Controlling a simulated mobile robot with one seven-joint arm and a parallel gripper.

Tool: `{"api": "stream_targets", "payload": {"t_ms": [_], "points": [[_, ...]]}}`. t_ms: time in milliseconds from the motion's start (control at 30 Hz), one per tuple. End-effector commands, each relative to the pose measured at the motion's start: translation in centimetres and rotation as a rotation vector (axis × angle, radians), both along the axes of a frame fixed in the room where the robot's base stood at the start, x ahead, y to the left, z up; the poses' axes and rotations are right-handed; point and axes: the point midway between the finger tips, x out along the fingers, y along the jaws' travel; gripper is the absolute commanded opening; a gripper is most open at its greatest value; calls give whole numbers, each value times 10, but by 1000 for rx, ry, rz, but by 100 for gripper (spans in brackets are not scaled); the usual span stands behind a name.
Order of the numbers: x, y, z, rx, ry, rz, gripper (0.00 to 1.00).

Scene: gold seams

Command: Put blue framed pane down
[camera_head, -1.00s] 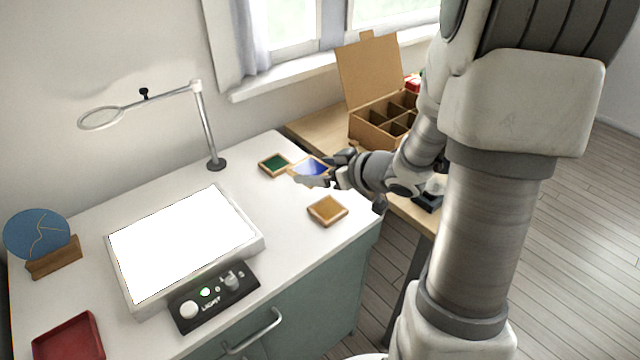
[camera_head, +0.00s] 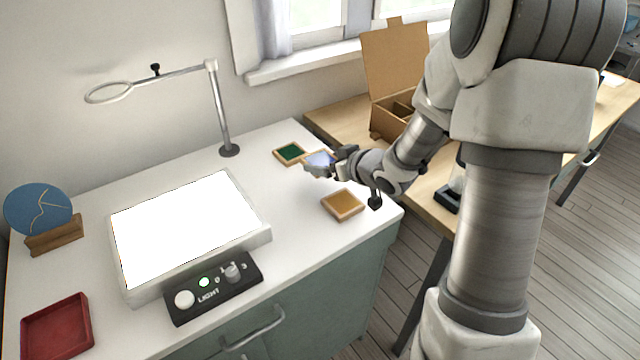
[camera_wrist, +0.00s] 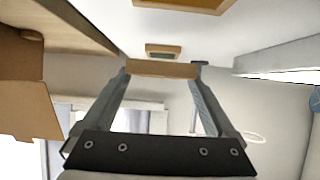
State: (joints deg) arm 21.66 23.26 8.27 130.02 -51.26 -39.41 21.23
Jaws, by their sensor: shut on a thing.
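The blue framed pane (camera_head: 319,158) is held by its edge in my gripper (camera_head: 336,161) at the back right of the white cabinet top. In the wrist view its wooden frame (camera_wrist: 161,68) shows edge-on between the two fingertips; the blue face is not seen there. Whether the pane touches the top or hangs just above it I cannot tell. The green framed pane (camera_head: 290,153) lies flat just left of it and also shows in the wrist view (camera_wrist: 163,50). The amber framed pane (camera_head: 342,205) lies nearer the front right edge.
A lit light panel (camera_head: 185,228) with a control box (camera_head: 213,287) fills the middle. A magnifier stand (camera_head: 222,110) rises behind. A red tray (camera_head: 57,327) and a blue disc on a stand (camera_head: 38,210) are at left. An open cardboard box (camera_head: 395,75) stands on the wooden table.

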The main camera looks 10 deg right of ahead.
Motion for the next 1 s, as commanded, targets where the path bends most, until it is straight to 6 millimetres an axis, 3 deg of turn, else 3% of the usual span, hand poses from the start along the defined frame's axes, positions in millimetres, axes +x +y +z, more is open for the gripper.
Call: {"api": "stream_targets", "payload": {"t_ms": [267,500,900,933,1000], "points": [[13,15,-17,0,0,-1,22],[12,14,-51,1,1,-2,22],[12,14,-55,-1,-1,0,22],[12,14,-55,0,0,-1,93],[12,14,-54,-1,-1,0,100]]}}
